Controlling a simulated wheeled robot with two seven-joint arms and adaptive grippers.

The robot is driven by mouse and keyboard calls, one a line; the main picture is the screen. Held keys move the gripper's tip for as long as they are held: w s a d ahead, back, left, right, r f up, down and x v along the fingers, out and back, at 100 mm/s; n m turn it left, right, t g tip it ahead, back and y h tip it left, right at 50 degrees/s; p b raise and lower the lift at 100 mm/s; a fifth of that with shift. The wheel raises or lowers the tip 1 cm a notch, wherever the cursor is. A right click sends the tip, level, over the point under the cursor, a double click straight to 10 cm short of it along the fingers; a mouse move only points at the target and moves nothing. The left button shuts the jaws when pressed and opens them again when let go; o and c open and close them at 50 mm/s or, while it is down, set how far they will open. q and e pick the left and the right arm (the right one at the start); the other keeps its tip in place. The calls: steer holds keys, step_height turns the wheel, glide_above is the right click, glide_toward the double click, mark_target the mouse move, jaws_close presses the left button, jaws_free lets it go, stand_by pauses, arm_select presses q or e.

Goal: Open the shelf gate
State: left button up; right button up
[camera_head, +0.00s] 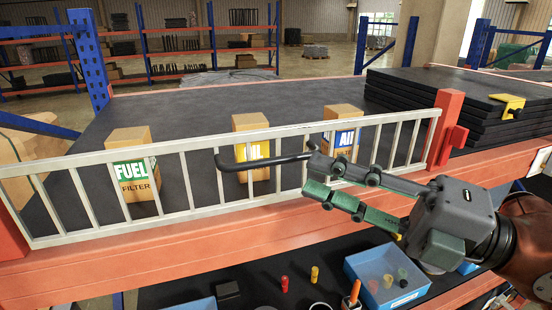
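The shelf gate (187,183) is a pale metal railing with upright bars across the front of the upper shelf. It stands upright and looks closed, spanning between the red-orange posts at both ends. Its black bar handle (262,162) sticks out in front near the middle. My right gripper (312,178) comes in from the right, in front of the gate, at the right end of the handle. Its two fingers are apart, with nothing seen between them. The upper fingertip overlaps the handle's end in the picture; I cannot tell whether they touch. My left gripper is not in view.
Behind the gate stand a FUEL filter box (136,188), an OIL box (251,122) and an AIR box (343,112). Black panels (465,90) are stacked at right. Below, a blue bin (360,262) and small coloured items sit on the lower shelf. The red-orange beam (150,265) runs underneath the gate.

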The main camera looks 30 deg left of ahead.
mark_target(279, 164)
steer(key=a+p, duration=0.1)
steer(key=a, duration=0.4)
steer(key=a+r+p, duration=0.1)
steer(key=a, duration=0.1)
steer(key=shift+s+a+p, duration=0.2)
steer(key=shift+a+p, duration=0.1)
steer(key=shift+p, duration=0.05)
jaws_close()
stand_by(0.4)
